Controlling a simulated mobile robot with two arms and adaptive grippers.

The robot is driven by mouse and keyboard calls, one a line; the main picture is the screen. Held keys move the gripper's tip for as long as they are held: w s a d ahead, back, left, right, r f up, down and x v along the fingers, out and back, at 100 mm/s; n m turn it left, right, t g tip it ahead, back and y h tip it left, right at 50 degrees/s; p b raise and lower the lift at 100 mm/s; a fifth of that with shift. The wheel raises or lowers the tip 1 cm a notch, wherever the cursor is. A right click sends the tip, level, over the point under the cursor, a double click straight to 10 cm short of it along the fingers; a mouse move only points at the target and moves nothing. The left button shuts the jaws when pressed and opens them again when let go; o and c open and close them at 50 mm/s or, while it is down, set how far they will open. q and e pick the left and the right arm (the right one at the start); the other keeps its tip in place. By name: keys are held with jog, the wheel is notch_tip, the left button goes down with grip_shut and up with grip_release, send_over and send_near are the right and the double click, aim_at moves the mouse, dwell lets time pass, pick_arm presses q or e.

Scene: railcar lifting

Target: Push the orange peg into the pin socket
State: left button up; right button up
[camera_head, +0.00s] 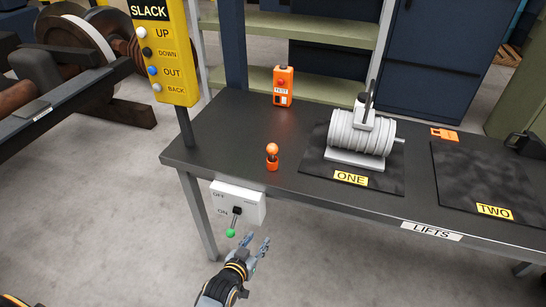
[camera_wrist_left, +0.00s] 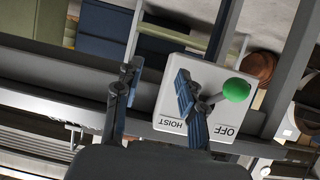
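The orange peg (camera_head: 272,150) has a round knob on top and stands upright near the front left edge of the dark table. An orange collar (camera_head: 272,165) surrounds its foot; I cannot tell whether this is the pin socket or part of the peg. My left gripper (camera_head: 256,243) is open and empty, in front of and below the table edge, well short of the peg. In the left wrist view its two fingers (camera_wrist_left: 156,82) are spread in front of the white switch box (camera_wrist_left: 200,105). The peg does not show there. My right gripper is not in view.
The switch box (camera_head: 238,203) hangs under the table's front edge, its green-knobbed lever (camera_head: 230,233) pointing down. A yellow SLACK button panel (camera_head: 163,50) stands left. An orange TEST pendant (camera_head: 283,88) and grey hoist drum (camera_head: 360,138) are on the table. Table around the peg is clear.

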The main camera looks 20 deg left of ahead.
aim_at(271, 158)
pick_arm(q)
jog(key=w+a+r+t+b, duration=0.1)
jog(key=w+r+t, duration=0.15)
jog(key=r, duration=0.65)
jog(key=w+a+r+t, duration=0.1)
jog(key=w+r+t, duration=0.15)
jog(key=r, duration=0.65)
jog(key=shift+n+y, duration=0.3)
jog(key=w, duration=0.8)
jog(key=shift+d+r, duration=0.3)
jog(key=shift+d, duration=0.1)
jog(key=shift+w+d+r, duration=0.1)
jog(key=shift+w+d, duration=0.05)
jog(key=shift+w, duration=1.35)
jog(key=shift+w+d, duration=0.15)
jog(key=shift+w, duration=1.3)
jog(key=shift+s, duration=0.1)
jog(key=shift+c, duration=0.2)
grip_shut()
